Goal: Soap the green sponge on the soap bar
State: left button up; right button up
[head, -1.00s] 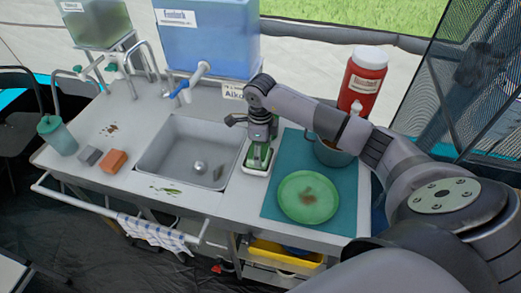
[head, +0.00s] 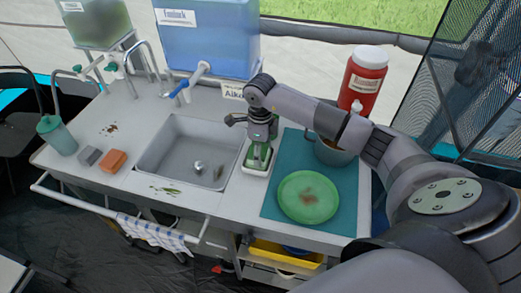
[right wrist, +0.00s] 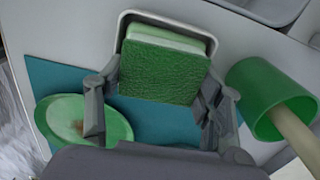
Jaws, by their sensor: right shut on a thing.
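The green sponge (right wrist: 164,70) shows large between the fingers of my right gripper (right wrist: 158,112) in the right wrist view, with a pale layer along its far edge. The gripper is shut on it. In the head view my right gripper (head: 259,158) points down at a small white dish (head: 256,172) just right of the sink, with the sponge at the dish. The dish rim (right wrist: 122,28) shows around the sponge in the wrist view. I cannot make out the soap bar; the sponge and fingers hide the inside of the dish. My left gripper is not in view.
A sink (head: 180,165) lies to the left. A green plate (head: 308,198) rests on a teal mat (head: 345,222), with a pot (head: 332,152) behind it. An orange block (head: 112,161) and a grey block (head: 88,155) lie far left. A red bottle (head: 362,80) stands at the back.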

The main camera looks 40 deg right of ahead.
jog(key=shift+s, duration=0.1)
jog(key=shift+r+p, duration=0.55)
jog(key=shift+r, duration=0.2)
jog(key=shift+r+p, duration=1.6)
jog(key=shift+r, duration=1.15)
